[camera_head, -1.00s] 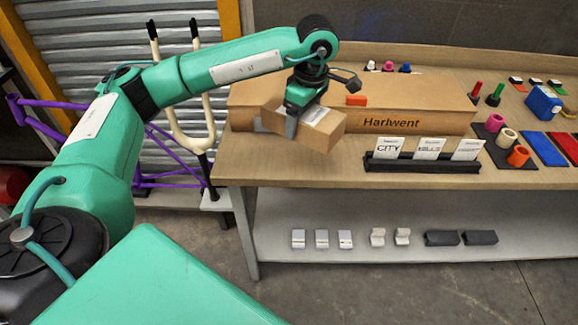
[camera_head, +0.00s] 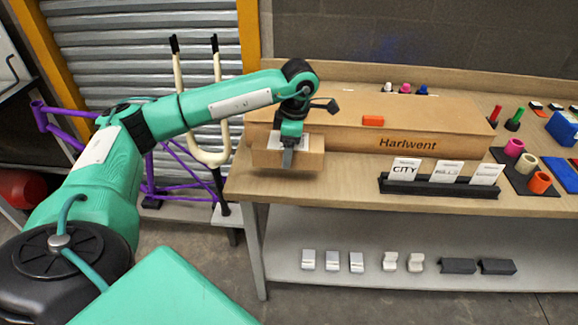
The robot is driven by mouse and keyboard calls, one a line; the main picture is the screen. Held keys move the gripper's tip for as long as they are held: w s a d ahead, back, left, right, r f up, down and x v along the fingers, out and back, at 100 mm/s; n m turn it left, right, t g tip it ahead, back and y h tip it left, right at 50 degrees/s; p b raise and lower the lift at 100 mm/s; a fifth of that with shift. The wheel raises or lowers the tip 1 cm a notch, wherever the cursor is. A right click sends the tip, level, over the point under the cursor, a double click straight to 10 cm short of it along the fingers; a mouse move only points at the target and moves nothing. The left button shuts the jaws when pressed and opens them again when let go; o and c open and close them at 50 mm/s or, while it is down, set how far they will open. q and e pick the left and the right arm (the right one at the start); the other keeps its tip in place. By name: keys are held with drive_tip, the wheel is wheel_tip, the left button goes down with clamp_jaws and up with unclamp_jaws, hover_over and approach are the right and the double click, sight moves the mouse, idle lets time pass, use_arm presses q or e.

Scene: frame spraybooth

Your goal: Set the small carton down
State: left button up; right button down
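The small carton (camera_head: 312,160) is a brown box with a pale label on top, near the left end of the wooden workbench (camera_head: 345,190). My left gripper (camera_head: 287,158) comes down over it from above. One dark finger lies against its front face; the other finger is hidden behind it. The carton looks level and low over the bench, in front of the long Harlwent carton (camera_head: 460,125). I cannot tell whether its underside touches the bench top. My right gripper is not in view.
An orange block (camera_head: 373,120) lies on the Harlwent carton. A black card holder (camera_head: 440,189) with several cards stands to the right, with bare bench between it and the small carton. Purple and cream bike frames (camera_head: 160,170) stand left of the bench. A lower shelf (camera_head: 350,240) holds several small parts.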

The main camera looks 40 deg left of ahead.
use_arm(q)
wheel_tip(320, 180, down, 3)
wheel_tip(320, 180, down, 4)
drive_tip(key=shift+r+p, duration=0.1)
drive_tip(key=shift+p, duration=0.3)
drive_tip(key=shift+f, duration=0.25)
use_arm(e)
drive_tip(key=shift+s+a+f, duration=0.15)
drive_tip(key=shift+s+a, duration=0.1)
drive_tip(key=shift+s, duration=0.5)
